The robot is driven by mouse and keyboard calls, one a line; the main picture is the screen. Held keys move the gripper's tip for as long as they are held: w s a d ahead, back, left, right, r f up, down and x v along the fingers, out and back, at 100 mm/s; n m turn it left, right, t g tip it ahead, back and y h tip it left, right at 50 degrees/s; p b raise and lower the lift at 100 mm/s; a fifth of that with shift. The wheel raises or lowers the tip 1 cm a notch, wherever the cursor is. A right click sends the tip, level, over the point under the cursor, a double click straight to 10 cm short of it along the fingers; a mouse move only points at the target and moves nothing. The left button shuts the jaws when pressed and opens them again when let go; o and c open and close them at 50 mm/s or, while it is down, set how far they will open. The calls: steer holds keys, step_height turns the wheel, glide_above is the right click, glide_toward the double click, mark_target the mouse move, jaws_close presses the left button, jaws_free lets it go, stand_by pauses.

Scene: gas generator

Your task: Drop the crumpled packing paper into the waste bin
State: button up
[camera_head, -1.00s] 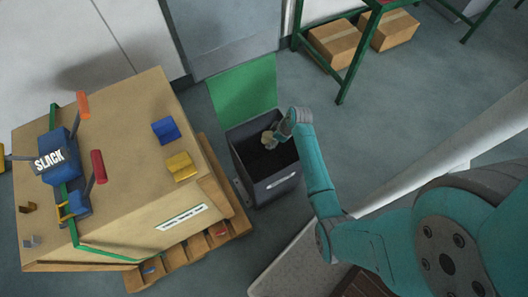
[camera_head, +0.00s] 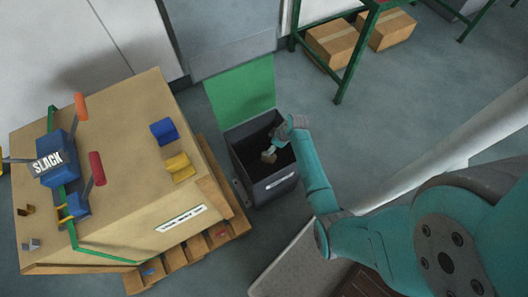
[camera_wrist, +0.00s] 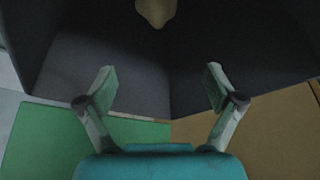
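The waste bin (camera_head: 277,187) is a dark grey open-topped box standing on the floor. My gripper (camera_head: 275,147) is over its opening. In the wrist view my gripper (camera_wrist: 160,78) has its two fingers spread wide with nothing between them. The crumpled packing paper (camera_head: 268,156) is a small beige lump, seen against the bin's dark inside just below the fingers. In the wrist view the paper (camera_wrist: 155,10) is at the top edge, partly cut off and apart from both fingertips. I cannot tell whether it touches the bin's bottom.
A large carton (camera_head: 130,195) on a wooden pallet (camera_head: 228,212) stands close left of the bin. A green floor patch (camera_head: 243,92) lies behind the bin. A green-framed rack (camera_head: 348,75) with cardboard boxes (camera_head: 333,42) is at the back right. Floor right of the bin is open.

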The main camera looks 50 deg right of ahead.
steer(key=v, duration=1.2)
stand_by(0.5)
